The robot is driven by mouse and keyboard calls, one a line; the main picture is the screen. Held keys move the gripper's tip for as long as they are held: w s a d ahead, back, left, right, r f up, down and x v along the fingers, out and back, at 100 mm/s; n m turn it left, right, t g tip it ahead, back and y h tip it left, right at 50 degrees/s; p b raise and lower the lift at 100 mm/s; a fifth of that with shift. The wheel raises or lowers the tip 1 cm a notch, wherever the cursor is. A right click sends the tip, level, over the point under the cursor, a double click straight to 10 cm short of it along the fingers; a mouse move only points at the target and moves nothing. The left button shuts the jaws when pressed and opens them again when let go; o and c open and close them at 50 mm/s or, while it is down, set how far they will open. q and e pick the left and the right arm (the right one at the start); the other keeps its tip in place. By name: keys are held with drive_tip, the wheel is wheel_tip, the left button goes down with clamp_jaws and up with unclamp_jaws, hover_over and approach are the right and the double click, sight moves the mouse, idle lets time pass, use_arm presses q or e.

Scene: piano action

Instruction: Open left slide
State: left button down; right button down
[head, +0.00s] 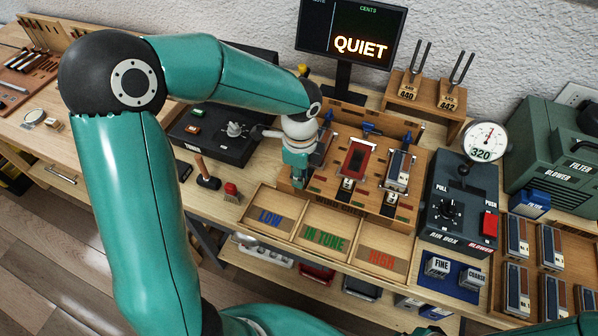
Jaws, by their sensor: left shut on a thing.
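The wooden reed rack (421,160) stands in the middle of the bench with three stations side by side. My left gripper (298,178) reaches down at the rack's left station, its fingers closed on the left slide low at the front. The fingers and wrist hide most of that slide, so how far it is open cannot be told. The middle station holds a red-framed piece (355,158) and the right one a silver and dark block (398,170). My right gripper is out of view.
Trays marked LOW, IN TUNE and HIGH (323,238) lie in front of the rack. An air box (457,212) stands to the right and a black box (222,132) to the left. A screen (350,32) reading QUIET is behind.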

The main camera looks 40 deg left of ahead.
use_arm(q)
drive_tip(key=c, duration=1.2)
unclamp_jaws()
drive_tip(key=shift+s+d, duration=0.1)
drive_tip(key=shift+s, duration=0.2)
drive_tip(key=shift+o, duration=0.2)
drive_tip(key=shift+w, duration=0.1)
drive_tip(key=shift+r, duration=0.25)
wheel_tip(320, 180, up, 11)
drive_tip(key=shift+r, duration=0.2)
